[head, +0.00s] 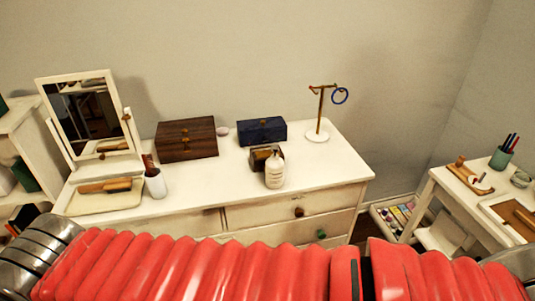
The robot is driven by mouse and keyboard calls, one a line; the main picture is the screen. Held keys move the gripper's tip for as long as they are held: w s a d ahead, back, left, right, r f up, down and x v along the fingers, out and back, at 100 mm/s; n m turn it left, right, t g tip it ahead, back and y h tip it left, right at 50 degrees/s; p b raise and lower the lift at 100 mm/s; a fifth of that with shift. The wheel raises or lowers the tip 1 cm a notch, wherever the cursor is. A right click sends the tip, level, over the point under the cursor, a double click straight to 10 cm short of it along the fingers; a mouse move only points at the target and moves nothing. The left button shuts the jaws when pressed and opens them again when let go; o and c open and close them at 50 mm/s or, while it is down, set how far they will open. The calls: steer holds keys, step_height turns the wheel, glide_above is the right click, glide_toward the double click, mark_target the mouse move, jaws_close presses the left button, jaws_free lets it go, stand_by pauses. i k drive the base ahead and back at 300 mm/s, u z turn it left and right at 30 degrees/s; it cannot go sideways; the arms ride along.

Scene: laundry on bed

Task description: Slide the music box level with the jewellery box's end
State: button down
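A brown wooden box (187,140) with brass fittings stands on the dresser top, left of centre. A small dark box with brass-coloured parts (262,153) sits in front of the blue box, partly hidden by a white bottle (275,172). I cannot tell for sure which of these is the music box and which is the jewellery box. My red-sleeved arm crosses the bottom of the head view; my gripper does not show.
The dresser (325,170) also holds a mirror (85,110), a tray with a brush (105,188), a white cup (155,183), a pink item (222,131) and a jewellery stand (318,135). Its right front is bare. A side table (465,205) stands right.

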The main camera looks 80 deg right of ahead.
mark_target(259, 158)
steer(key=u, duration=0.4)
steer(key=k, duration=2.1)
steer(key=z, duration=0.9)
steer(key=i, duration=0.55)
